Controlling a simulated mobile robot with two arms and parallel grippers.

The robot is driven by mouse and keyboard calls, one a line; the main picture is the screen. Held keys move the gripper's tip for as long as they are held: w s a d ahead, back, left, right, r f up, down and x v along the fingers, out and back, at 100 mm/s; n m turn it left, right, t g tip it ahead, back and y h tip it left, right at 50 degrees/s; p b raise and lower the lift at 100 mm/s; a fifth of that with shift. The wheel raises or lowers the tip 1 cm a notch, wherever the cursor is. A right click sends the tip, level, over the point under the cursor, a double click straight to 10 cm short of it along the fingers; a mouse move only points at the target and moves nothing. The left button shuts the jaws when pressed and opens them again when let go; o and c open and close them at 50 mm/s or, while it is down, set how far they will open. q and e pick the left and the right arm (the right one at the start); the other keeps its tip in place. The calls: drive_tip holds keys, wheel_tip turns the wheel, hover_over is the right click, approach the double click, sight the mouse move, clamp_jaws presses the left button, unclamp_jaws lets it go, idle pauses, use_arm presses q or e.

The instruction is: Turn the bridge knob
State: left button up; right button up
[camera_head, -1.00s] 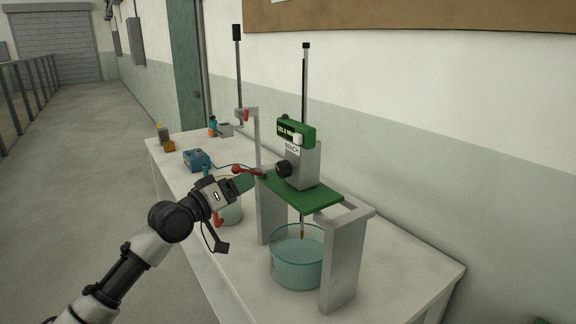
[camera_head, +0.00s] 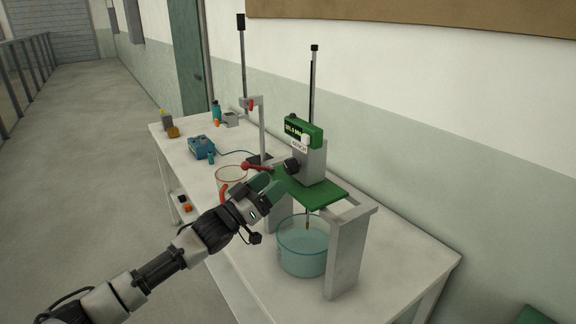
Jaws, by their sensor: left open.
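A dark round knob (camera_head: 291,166) sits on the left side of the grey gauge body on the green bridge plate (camera_head: 318,190). A red-knobbed lever (camera_head: 246,166) sticks out to the left of the plate. The green display (camera_head: 303,132) is above the knob. My right gripper is not in view.
A glass bowl of bluish liquid (camera_head: 303,247) stands under the bridge, beside its grey leg (camera_head: 346,254). A blue box (camera_head: 201,147), small bottles and a second stand (camera_head: 262,130) are further back on the white table (camera_head: 408,262). The aisle at left is clear.

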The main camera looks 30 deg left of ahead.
sight(287, 169)
use_arm(q)
drive_tip(key=p+x, duration=0.1)
drive_tip(key=x, duration=0.5)
drive_tip(key=shift+p, duration=0.3)
drive_tip(key=shift+c, duration=0.5)
drive_tip(key=c, duration=0.8)
drive_tip(key=m+h+b, duration=0.1)
drive_tip(key=m, duration=0.1)
drive_tip(key=m+h+b, duration=0.1)
drive_tip(key=m, duration=0.1)
drive_tip(key=shift+a+f+g+b, duration=0.1)
drive_tip(key=shift+f+g+b, duration=0.1)
drive_tip(key=shift+g+b, duration=0.15)
drive_tip(key=shift+c, duration=0.2)
drive_tip(key=shift+r+m+g+h, duration=0.1)
drive_tip(key=shift+m+g+h, duration=0.25)
drive_tip(key=shift+m, duration=0.75)
drive_tip(key=shift+r+m+h, duration=0.1)
drive_tip(key=shift+m+h, duration=0.35)
drive_tip(key=shift+m, duration=0.05)
